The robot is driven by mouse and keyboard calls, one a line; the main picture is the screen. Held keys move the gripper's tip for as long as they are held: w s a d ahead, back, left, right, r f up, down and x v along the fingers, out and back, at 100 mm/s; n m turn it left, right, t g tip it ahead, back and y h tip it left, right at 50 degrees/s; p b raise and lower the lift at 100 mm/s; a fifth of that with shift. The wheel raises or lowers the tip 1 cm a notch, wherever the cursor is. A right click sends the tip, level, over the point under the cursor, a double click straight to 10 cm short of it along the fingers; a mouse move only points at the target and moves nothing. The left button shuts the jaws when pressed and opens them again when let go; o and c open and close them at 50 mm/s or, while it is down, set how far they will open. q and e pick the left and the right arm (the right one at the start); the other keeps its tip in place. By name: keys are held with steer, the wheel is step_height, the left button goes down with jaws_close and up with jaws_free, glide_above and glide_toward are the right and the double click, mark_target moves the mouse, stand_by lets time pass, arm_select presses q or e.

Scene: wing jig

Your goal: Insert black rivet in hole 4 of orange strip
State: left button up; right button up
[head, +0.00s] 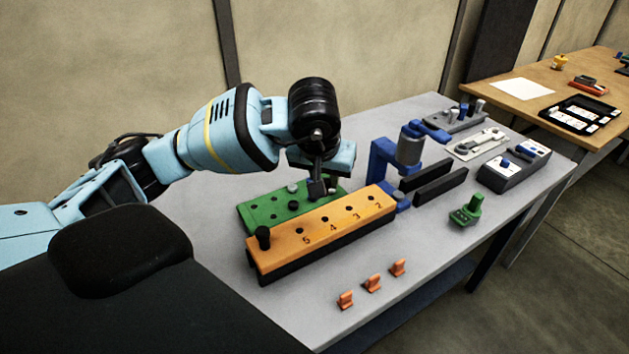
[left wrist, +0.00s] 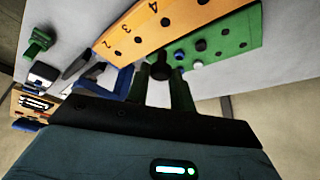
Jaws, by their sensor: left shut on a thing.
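The orange strip (head: 318,240) lies on a dark base, with numbered holes along its top. Holes 5, 4, 3 and 2 look empty, and a black rivet (head: 263,235) stands at its left end. My left gripper (head: 320,190) is shut on another black rivet, which shows dark between the fingers in the left wrist view (left wrist: 160,68). The gripper is pointing down just behind the orange strip, over the right part of the green strip (head: 262,212). The held rivet's lower end is hard to make out. My right gripper is not in view.
The green strip carries several rivets or holes. A blue clamp-like stand (head: 384,160) and black bars (head: 440,185) are right of the strips. Orange clips (head: 372,284) lie in front, and a green part (head: 467,211) sits farther right. The grey table's front is mostly clear.

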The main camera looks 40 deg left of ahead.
arm_select(q)
steer(key=shift+w+f, duration=0.1)
steer(key=shift+f, duration=0.05)
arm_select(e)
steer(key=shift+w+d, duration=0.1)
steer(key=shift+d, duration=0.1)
